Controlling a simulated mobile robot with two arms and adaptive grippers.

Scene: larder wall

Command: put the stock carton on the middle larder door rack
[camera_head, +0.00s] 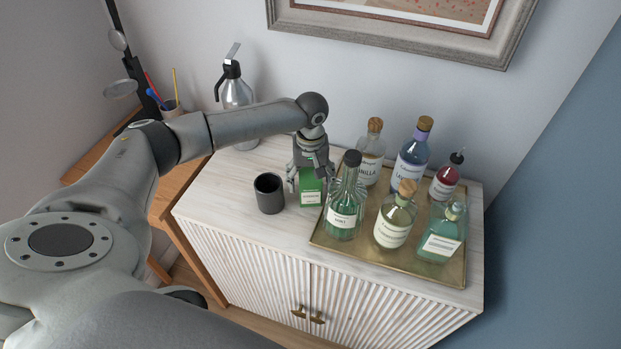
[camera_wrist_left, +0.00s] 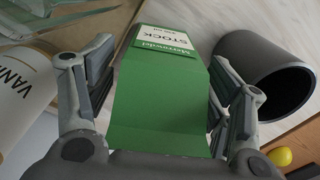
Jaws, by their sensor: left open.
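The green stock carton (camera_head: 311,191) stands on the white cabinet top between a dark cup and a tray of bottles. My left gripper (camera_head: 309,178) reaches down over it from above. In the left wrist view the carton (camera_wrist_left: 165,95) lies between the two open fingers of the left gripper (camera_wrist_left: 160,100), its label reading STOCK. Gaps show between the fingers and the carton's sides. My right gripper is not in view. No larder door rack shows in either view.
The dark cup (camera_head: 269,193) stands just left of the carton. The brass tray (camera_head: 335,242) with several bottles is close on the right, a green bottle (camera_head: 345,205) nearest. A silver flask (camera_head: 236,92) stands behind. The cabinet top's front left (camera_head: 225,205) is clear.

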